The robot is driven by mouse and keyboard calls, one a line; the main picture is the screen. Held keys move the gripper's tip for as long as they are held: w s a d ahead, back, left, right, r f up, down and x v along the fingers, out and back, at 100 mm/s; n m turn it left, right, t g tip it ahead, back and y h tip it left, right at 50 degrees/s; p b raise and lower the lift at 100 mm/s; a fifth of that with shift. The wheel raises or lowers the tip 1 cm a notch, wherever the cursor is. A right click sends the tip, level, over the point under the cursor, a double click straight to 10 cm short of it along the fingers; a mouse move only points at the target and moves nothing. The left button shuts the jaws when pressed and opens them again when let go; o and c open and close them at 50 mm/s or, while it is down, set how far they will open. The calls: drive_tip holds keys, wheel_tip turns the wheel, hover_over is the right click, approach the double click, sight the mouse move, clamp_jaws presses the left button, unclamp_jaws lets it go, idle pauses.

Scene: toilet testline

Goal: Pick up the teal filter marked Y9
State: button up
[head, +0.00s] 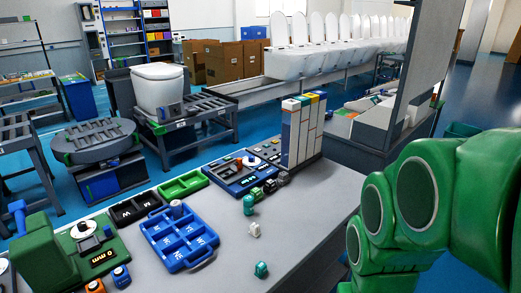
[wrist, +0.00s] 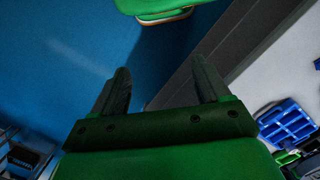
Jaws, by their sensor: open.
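Two small teal pieces stand on the grey table in the head view. One teal piece (head: 248,204) is near the middle of the table, and another teal piece (head: 261,269) is nearer the front edge. I cannot read a Y9 mark on either. My gripper (wrist: 160,66) shows in the wrist view with its two dark fingers wide apart and nothing between them. It points at blue floor beside the table edge, away from the teal pieces. In the head view only my green arm shows, at the right.
A small white piece (head: 254,229) stands between the teal ones. A blue compartment tray (head: 196,262), green trays (head: 185,186) and a green machine (head: 42,262) are to the left. Tall white binders (head: 302,130) stand at the table's back. The table's right front is bare.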

drive_tip(key=w+d+t+h, duration=0.1)
drive_tip(key=w+d+t, duration=0.25)
drive_tip(key=w, duration=0.85)
drive_tip(key=w+d+t+h, duration=0.2)
drive_tip(key=w+d, duration=0.2)
drive_tip(key=w, duration=0.8)
drive_tip(key=w+a+f+n+t+y, duration=0.1)
drive_tip(key=w+a+f+n+t, duration=0.15)
drive_tip(key=w, duration=1.15)
drive_tip(key=w+a+f+n+t+y, duration=0.2)
drive_tip(key=w+t, duration=0.1)
drive_tip(key=w, duration=1)
drive_tip(key=n+g+y, duration=0.1)
drive_tip(key=n+y, duration=0.5)
drive_tip(key=y, duration=0.5)
approach(250, 199)
drive_tip(key=x, duration=0.5)
drive_tip(key=shift+w+r, duration=0.2)
drive_tip(key=shift+w, duration=0.25)
drive_tip(key=shift+s+f+x, duration=0.15)
drive_tip(key=shift+x, duration=1.7)
drive_tip(key=shift+s+f+x, duration=0.15)
drive_tip(key=shift+x, duration=1.75)
